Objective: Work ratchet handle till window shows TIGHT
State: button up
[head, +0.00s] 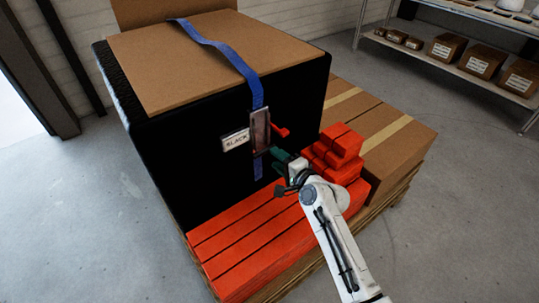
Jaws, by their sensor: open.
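A blue strap (232,55) runs over the top of a large black load (205,145) and down its front face. A metal ratchet (260,131) sits on the strap on that face. Its red handle (281,131) sticks out to the right. A pale window plate (235,140) left of the ratchet seems to read SLACK. My gripper (276,161), with dark green fingers, is open just below the red handle, apart from it in the picture. The gap to the black face is hard to judge.
Orange-red blocks (250,235) lie along the pallet's front, with more stacked (337,146) right of my gripper. A cardboard box (395,140) stands behind these. A shelf (450,68) with boxes is at the back right. Floor is clear at left.

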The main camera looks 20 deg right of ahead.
aim_at(267, 152)
jog(key=shift+x, duration=2.3)
jog(key=shift+c, duration=0.3)
grip_shut()
